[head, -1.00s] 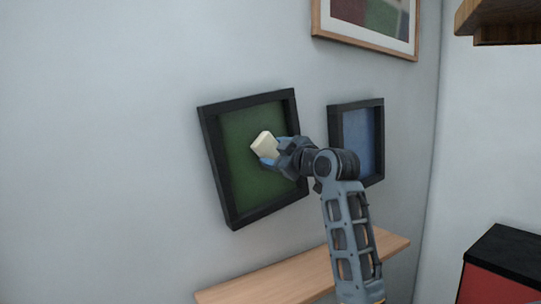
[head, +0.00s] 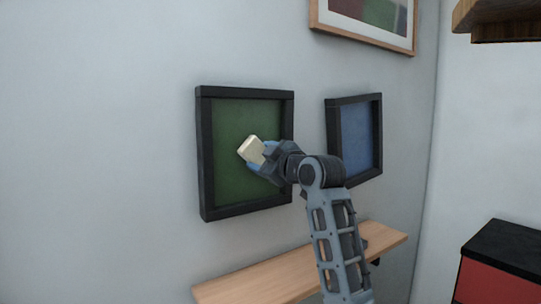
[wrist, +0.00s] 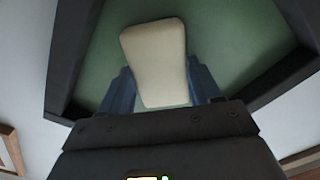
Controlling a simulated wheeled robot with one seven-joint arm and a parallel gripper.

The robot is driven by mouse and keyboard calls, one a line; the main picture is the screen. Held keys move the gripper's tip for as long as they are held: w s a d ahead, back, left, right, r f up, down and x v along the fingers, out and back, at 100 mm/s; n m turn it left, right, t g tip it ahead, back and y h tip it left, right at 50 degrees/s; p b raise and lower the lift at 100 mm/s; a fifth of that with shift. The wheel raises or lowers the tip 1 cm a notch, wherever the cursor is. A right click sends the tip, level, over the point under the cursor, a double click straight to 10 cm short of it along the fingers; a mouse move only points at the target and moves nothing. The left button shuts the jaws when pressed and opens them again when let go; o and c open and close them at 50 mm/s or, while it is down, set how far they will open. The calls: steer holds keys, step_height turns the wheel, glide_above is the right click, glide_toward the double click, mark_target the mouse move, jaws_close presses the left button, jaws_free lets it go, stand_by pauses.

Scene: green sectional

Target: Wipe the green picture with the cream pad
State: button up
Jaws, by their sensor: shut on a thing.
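The green picture (head: 228,128) hangs on the wall in a black frame, and in the head view it looks nearly level. My gripper (head: 257,158) is shut on the cream pad (head: 250,148) in front of the picture's middle. In the wrist view the cream pad (wrist: 155,58) stands out between the blue fingers (wrist: 160,90), with the green surface (wrist: 228,35) behind it. I cannot tell whether the pad touches the surface. My gripper hides part of the picture's lower right.
A blue picture (head: 358,138) in a black frame hangs just to the right. A wood-framed picture (head: 365,38) is above it. A wooden shelf (head: 270,280) runs below. A red and black cabinet (head: 505,265) stands at the lower right.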

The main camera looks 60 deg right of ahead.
steer(key=shift+w+a+f+p, duration=0.15)
steer(key=shift+w+a, duration=0.25)
steer(key=shift+a, duration=0.3)
steer(key=shift+w+a+r+p, duration=0.1)
steer(key=shift+w+a+p, duration=0.05)
steer(key=shift+w+a, duration=0.4)
steer(key=shift+w+a+f+p, duration=0.15)
steer(key=shift+w+a, duration=0.15)
steer(key=shift+a, duration=0.5)
steer(key=shift+d, duration=0.1)
steer(key=shift+s+d+r, duration=0.1)
steer(key=shift+s+d, duration=0.2)
steer(key=shift+d, duration=0.3)
steer(key=shift+s+d+r, duration=0.1)
steer(key=shift+s+d, duration=0.25)
steer(key=shift+d, duration=0.25)
steer(key=shift+s+d+r, duration=0.1)
steer(key=shift+s+d, duration=0.2)
steer(key=shift+d, duration=0.3)
steer(key=s+d, duration=0.2)
steer(key=d, duration=0.1)
steer(key=shift+d+r, duration=0.1)
steer(key=shift+d, duration=0.1)
steer(key=shift+s, duration=0.1)
steer(key=shift+v, duration=3.05)
steer(key=shift+a, duration=0.15)
steer(key=shift+p+v, duration=0.3)
steer(key=shift+v, duration=1.1)
